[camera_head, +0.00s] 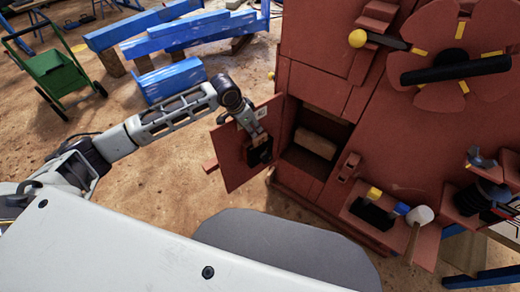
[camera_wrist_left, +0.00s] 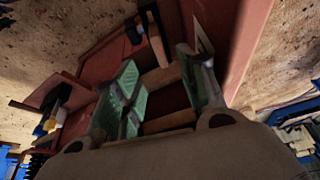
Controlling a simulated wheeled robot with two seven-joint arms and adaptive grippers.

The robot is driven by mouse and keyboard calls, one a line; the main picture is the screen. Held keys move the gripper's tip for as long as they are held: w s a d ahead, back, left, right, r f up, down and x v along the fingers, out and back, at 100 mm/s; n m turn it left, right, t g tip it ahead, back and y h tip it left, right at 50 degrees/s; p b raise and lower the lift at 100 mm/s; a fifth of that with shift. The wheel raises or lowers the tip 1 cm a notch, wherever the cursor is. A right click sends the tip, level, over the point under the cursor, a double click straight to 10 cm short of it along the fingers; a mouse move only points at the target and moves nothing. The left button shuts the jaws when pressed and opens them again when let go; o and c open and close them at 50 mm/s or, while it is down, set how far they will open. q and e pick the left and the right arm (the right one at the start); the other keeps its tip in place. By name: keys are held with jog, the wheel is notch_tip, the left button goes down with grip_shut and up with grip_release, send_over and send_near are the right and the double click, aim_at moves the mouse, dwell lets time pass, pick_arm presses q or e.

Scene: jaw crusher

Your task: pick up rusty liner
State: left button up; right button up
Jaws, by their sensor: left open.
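The rusty liner (camera_head: 314,143) is a brown block lying inside the open compartment of the red crusher. In the left wrist view a brown bar (camera_wrist_left: 162,76), which looks like the liner, shows between and beyond the finger pads. My left gripper (camera_head: 260,152) is just left of the compartment opening, in front of the open door. In the left wrist view its green-padded fingers (camera_wrist_left: 160,75) are apart with nothing clearly held. How far the liner is from the fingertips is hard to tell. My right gripper is not in view.
The red door (camera_head: 235,155) hangs open left of the compartment. The crusher body (camera_head: 405,130) carries a flywheel (camera_head: 455,60) and a low shelf with small parts. Blue beams (camera_head: 165,45) and a green cart (camera_head: 55,72) stand at the back left. Bare ground lies between.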

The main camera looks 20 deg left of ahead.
aim_at(259, 138)
pick_arm(q)
jog(key=x, duration=0.3)
jog(key=shift+w+f, duration=0.1)
jog(key=shift+f, duration=0.1)
jog(key=shift+w+d+f, duration=0.1)
jog(key=shift+w+f, duration=0.05)
jog(key=shift+f, duration=0.35)
jog(key=shift+w+d+f+b, duration=0.2)
jog(key=shift+f+b, duration=0.15)
jog(key=shift+f, duration=0.2)
jog(key=x, duration=0.3)
jog(key=shift+w+d+f, duration=0.15)
jog(key=shift+w+f, duration=0.05)
jog(key=shift+f, duration=0.35)
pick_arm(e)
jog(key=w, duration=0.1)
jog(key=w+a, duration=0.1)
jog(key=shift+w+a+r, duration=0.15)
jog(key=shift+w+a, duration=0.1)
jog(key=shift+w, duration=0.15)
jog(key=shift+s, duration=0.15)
